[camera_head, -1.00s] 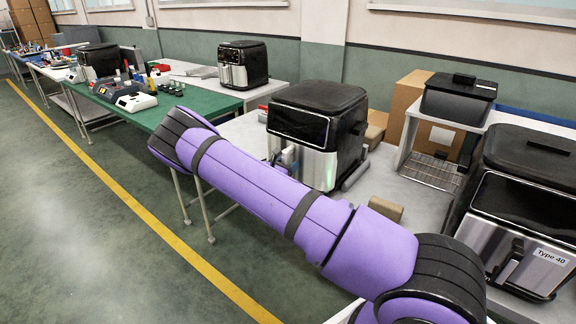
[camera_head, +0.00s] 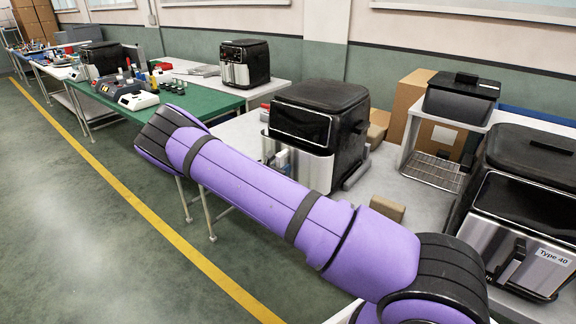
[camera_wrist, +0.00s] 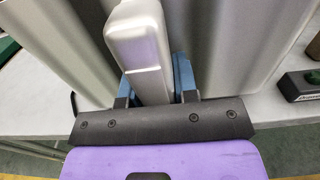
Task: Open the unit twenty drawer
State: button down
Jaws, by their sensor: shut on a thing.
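A black and silver air fryer (camera_head: 322,110) stands on the grey table in the middle of the head view; no unit label is readable on it. Its silver drawer front (camera_head: 309,172) stands out a little from the black body. In the wrist view my gripper (camera_wrist: 156,92) is shut on the pale drawer handle (camera_wrist: 138,45), one blue-grey finger on each side. The silver drawer front fills the background there. In the head view my arm hides part of the drawer's lower left, and the fingers are mostly hidden.
A second fryer (camera_head: 517,215) labelled Type 40 is at the right, near my arm. A small tan block (camera_head: 388,208) lies between the fryers. Open floor (camera_head: 90,220) lies to the left.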

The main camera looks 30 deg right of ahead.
jog(key=v, duration=1.7)
jog(key=c, duration=0.9)
grip_release()
jog(key=v, duration=1.1)
jog(key=shift+r, duration=0.1)
